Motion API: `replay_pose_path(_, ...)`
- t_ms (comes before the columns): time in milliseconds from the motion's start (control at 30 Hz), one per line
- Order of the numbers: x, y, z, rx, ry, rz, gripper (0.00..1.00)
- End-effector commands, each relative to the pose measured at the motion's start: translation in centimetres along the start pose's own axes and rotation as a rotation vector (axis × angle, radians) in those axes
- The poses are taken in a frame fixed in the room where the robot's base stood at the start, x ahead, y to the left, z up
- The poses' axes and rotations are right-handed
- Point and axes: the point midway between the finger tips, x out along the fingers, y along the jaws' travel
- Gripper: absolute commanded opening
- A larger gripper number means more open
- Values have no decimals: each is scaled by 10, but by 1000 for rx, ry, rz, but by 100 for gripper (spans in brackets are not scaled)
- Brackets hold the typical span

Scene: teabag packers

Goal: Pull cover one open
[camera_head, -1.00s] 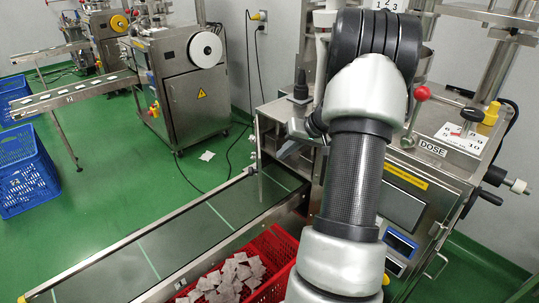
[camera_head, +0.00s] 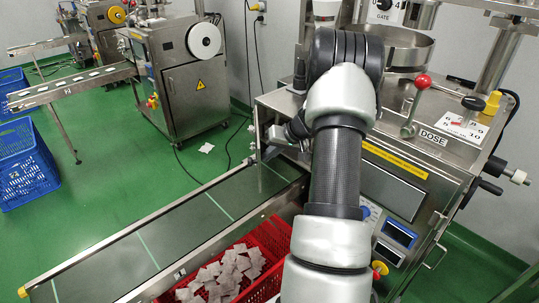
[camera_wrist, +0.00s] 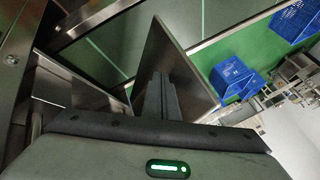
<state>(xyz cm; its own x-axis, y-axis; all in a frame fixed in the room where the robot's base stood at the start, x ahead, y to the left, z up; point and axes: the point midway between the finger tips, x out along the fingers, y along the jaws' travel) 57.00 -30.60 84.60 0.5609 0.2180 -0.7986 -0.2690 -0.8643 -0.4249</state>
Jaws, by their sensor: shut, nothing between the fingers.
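My gripper (camera_head: 276,136) is at the left side of the near packing machine (camera_head: 420,185), above the inner end of its conveyor. In the wrist view my fingers (camera_wrist: 157,92) are together, with nothing seen held between them. A dark flat panel with a pale metal edge (camera_wrist: 172,58) stands tilted right beside the fingers. It may be cover one, but no label on it shows. I cannot tell whether the fingers touch it. In the head view my arm hides much of the machine's left side and front.
The conveyor (camera_head: 184,222) runs to the lower left. A red crate (camera_head: 283,243) of teabags stands beside it. A red-knobbed lever (camera_head: 416,101) is on the machine top. Blue crates (camera_head: 28,160) and another packer (camera_head: 185,85) stand farther left. Green floor between is mostly clear.

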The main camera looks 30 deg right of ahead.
Motion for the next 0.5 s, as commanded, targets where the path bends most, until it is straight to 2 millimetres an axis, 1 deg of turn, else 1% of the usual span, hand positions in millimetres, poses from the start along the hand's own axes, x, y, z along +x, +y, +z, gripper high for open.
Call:
replay_pose_path(133, 1, -1, 0, 3, 1, 1, 0)
replay_pose_path(267, 5, -7, 2, 19, 10, 10, 0)
replay_pose_path(367, 10, -15, 4, 49, 26, 26, 0)
replay_pose_path(500, 21, -36, 4, 113, 62, 61, 0)
